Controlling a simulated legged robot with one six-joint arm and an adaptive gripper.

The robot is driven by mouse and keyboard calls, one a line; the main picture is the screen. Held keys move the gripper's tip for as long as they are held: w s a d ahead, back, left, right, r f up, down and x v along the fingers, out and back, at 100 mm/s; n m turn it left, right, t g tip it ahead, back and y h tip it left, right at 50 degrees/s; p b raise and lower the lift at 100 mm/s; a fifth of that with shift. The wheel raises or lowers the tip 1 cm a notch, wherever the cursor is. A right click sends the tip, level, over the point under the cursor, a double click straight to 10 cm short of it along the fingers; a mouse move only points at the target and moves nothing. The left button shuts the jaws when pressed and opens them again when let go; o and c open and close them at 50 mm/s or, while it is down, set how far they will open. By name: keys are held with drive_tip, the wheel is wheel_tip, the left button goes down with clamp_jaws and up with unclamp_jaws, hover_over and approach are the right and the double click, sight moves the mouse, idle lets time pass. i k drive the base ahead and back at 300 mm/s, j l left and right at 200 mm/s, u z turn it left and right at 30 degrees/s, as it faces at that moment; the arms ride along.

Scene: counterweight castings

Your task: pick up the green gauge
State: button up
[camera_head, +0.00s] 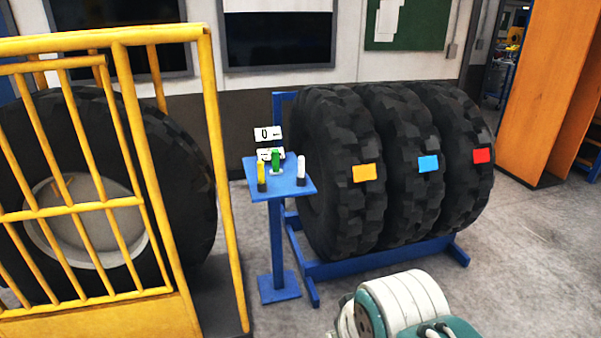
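The green gauge (276,160) stands upright on a small blue stand (291,184), toward the back of its top. It is small in the picture, so its details are hard to make out. A yellow gauge-like item (261,172) with a dark base stands to its left and nearer. A white item (301,170) with a dark base stands to its right. A white and teal part of my own arm shows at the bottom right of the picture, well apart from the stand. My gripper's fingers are not in view.
Three big tyres stand in a blue rack (390,256) right of the stand, with orange, blue and red tags. A yellow guard fence (217,170) stands to the left, before another tyre (180,150). Grey floor (285,318) is clear before the stand.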

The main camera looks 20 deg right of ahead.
sight(276, 170)
drive_tip(key=i+l, duration=0.1)
drive_tip(key=i, duration=0.6)
drive_tip(key=i+l, duration=0.15)
drive_tip(key=i, duration=0.55)
drive_tip(key=i+l, duration=0.1)
drive_tip(key=i, duration=0.6)
